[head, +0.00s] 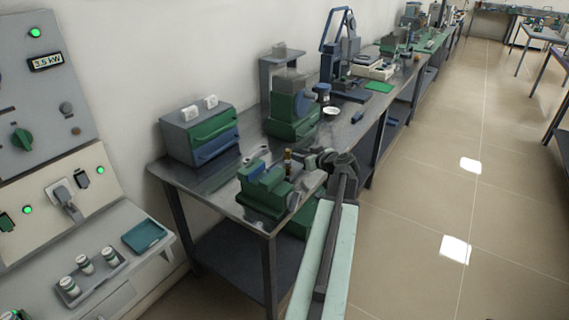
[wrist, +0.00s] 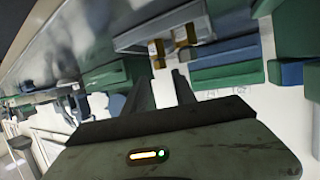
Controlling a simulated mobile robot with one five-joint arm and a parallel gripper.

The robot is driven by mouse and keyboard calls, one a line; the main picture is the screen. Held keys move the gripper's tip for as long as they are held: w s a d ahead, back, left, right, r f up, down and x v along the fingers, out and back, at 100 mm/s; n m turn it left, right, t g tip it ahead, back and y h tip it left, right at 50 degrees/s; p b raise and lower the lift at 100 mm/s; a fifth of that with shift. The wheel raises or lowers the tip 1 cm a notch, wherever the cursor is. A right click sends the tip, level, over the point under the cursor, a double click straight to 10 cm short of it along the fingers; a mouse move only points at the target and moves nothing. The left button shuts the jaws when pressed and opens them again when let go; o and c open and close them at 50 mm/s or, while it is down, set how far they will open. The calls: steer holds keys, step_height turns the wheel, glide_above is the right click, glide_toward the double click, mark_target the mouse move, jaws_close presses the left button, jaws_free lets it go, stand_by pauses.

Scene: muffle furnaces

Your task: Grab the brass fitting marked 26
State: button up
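A small brass fitting (head: 288,158) stands by the green vise (head: 262,188) near the front corner of the steel bench. In the wrist view two brass-coloured pieces show ahead of the fingers, one on the left (wrist: 157,53) and one on the right (wrist: 181,58). One may be a reflection; I cannot tell. No marking 26 is legible. My gripper (head: 318,158) is just right of the brass fitting in the head view. In the wrist view my gripper (wrist: 161,91) has its two fingers apart, with nothing between them; the brass pieces lie beyond the tips.
The steel bench (head: 225,192) also holds a grey box with green and blue drawers (head: 200,135), a green machine (head: 292,115) and a small white dish (head: 331,111). A wall panel (head: 35,85) stands at the left. The tiled floor (head: 430,180) at the right is clear.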

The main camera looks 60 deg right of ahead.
mark_target(290, 152)
steer(key=shift+b+x, duration=0.4)
steer(key=shift+x, duration=0.9)
steer(key=b+x, duration=0.1)
steer(key=x, duration=0.4)
steer(key=shift+b, duration=0.4)
steer(key=shift+a, duration=0.1)
jaws_close()
